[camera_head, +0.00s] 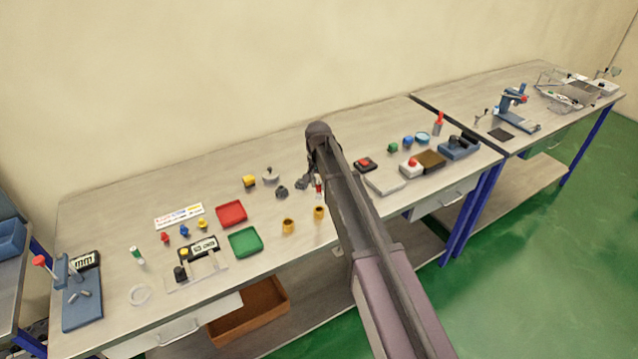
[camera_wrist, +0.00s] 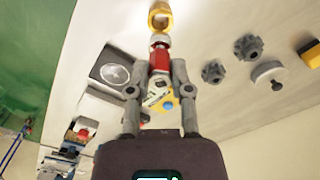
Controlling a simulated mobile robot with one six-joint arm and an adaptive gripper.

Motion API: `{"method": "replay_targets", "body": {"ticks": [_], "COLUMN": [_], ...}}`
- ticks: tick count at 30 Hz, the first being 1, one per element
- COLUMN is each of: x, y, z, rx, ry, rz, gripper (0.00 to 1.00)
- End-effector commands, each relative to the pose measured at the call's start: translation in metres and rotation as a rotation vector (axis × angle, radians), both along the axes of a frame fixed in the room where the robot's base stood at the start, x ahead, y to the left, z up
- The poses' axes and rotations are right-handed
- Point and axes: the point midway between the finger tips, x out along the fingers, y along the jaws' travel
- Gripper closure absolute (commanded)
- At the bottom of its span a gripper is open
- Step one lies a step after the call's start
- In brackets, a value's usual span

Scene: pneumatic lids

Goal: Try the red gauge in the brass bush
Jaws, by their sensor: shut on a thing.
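My gripper (camera_wrist: 160,70) is shut on the red gauge (camera_wrist: 160,60), a red body with a pale tip pointing away from my palm. In the head view the red gauge (camera_head: 318,186) shows beside my dark arm, which hides most of the gripper. A brass bush (camera_head: 319,213) stands on the bench below the gauge, with a visible gap between them. In the wrist view this open brass ring (camera_wrist: 161,7) lies just beyond the pale tip. A second brass bush (camera_head: 288,227) stands to its left.
Grey knobbed parts (camera_head: 282,192), a lidded pot (camera_head: 270,176) and a yellow block (camera_head: 249,181) stand behind the bushes. Red (camera_head: 231,213) and green (camera_head: 245,241) trays lie to the left. A pale box (camera_head: 384,183) is right of my arm. The bench front near the bushes is clear.

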Motion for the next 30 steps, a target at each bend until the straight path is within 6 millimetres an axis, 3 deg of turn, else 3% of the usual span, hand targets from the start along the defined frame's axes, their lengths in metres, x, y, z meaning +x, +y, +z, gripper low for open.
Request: {"method": "replay_targets", "body": {"ticks": [18,30], "x": [0.0,0.0], "y": [-0.001,-0.001], "z": [-0.036,-0.049], "rx": [0.0,0.0], "ry": [0.0,0.0], "rz": [-0.001,-0.001], "gripper": [1.0,1.0]}}
